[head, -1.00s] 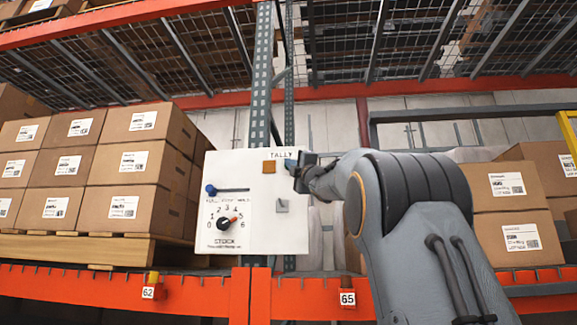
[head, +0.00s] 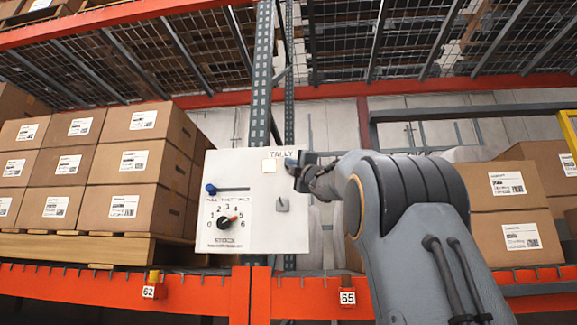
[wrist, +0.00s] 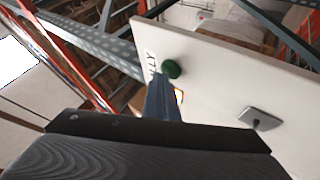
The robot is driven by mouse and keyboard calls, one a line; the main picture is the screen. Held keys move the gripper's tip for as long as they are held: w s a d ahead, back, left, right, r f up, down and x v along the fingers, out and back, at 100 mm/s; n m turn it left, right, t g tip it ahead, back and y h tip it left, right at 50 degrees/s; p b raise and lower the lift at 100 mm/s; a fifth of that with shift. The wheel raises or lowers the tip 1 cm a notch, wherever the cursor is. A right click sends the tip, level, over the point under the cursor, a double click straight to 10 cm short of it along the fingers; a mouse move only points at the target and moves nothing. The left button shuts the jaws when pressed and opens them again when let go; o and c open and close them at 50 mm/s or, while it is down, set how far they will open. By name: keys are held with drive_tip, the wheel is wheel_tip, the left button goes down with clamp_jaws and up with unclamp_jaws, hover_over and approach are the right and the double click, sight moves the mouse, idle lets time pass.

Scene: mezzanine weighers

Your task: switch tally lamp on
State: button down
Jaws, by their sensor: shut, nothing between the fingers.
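A white control panel (head: 262,237) is fixed to the green rack upright. The square tally lamp (head: 269,166) under the word TALLY is pale and bright, as if lit. My gripper (head: 299,166) is at the panel's upper right, just right of the lamp. In the wrist view my shut, empty fingers (wrist: 163,100) point at the panel close to a round green button (wrist: 171,69). I cannot tell whether they touch it. A bright edge of the lamp (wrist: 180,97) shows beside the fingers. In the head view my gripper hides the green button.
The panel also has a blue slider knob (head: 210,189), a numbered rotary dial (head: 224,223) and a small grey switch (head: 282,205) below my gripper. Stacked cartons (head: 124,164) stand left and more cartons (head: 507,186) right. An orange beam (head: 200,300) runs below.

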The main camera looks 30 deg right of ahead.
drive_tip(key=shift+s+a, duration=0.15)
drive_tip(key=shift+s, duration=0.1)
drive_tip(key=s+a+b, duration=0.2)
drive_tip(key=s, duration=0.1)
drive_tip(key=s+a+b, duration=0.1)
drive_tip(key=shift+s+a+f+b, duration=0.1)
drive_tip(key=shift+s+b, duration=0.25)
drive_tip(key=shift+s, duration=0.05)
idle(0.7)
